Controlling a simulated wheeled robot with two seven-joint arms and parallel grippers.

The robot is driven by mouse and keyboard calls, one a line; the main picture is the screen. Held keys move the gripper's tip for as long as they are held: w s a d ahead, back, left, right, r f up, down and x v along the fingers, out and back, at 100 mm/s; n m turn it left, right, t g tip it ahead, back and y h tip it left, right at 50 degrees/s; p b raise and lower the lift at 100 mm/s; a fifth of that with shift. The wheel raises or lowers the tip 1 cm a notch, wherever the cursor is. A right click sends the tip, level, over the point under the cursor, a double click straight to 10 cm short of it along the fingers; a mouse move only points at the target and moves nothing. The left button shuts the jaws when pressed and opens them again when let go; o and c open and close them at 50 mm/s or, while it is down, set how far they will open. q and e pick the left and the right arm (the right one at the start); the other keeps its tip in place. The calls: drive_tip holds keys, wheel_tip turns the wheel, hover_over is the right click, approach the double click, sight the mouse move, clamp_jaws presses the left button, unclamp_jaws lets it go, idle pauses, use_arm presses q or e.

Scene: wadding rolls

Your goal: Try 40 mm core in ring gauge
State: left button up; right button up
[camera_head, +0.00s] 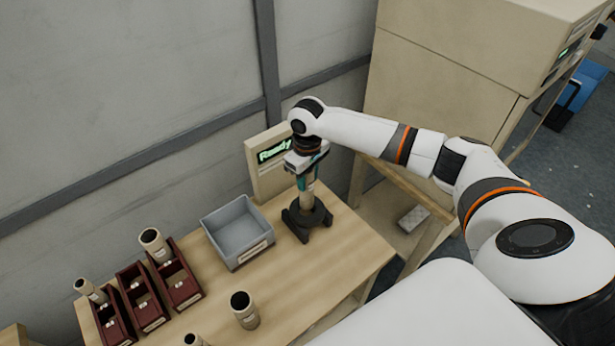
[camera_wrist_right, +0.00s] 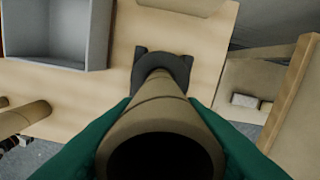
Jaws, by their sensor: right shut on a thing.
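My right gripper (camera_head: 305,184) is shut on a tan cardboard core (camera_head: 307,201), held roughly upright over the dark ring gauge (camera_head: 305,221) on the table. In the right wrist view the green fingers grip the core (camera_wrist_right: 160,98) on both sides, and its far end meets the dark gauge (camera_wrist_right: 178,62). The core's lower end overlaps the ring's opening; I cannot tell how far inside it is. A display panel (camera_head: 268,163) behind the gauge reads "Ready". My left gripper is not in view.
A grey bin (camera_head: 238,231) stands left of the gauge. Another core (camera_head: 244,310) stands on the table near the front. Bare wood lies right of the gauge.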

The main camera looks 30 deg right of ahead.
sight(308, 189)
drive_tip(key=shift+f, duration=0.4)
drive_tip(key=shift+p, duration=0.95)
idle(1.3)
drive_tip(key=shift+f, duration=0.45)
idle(0.9)
drive_tip(key=shift+p, duration=0.65)
drive_tip(key=shift+f+p, duration=0.35)
drive_tip(key=shift+f, duration=1.1)
idle(1.9)
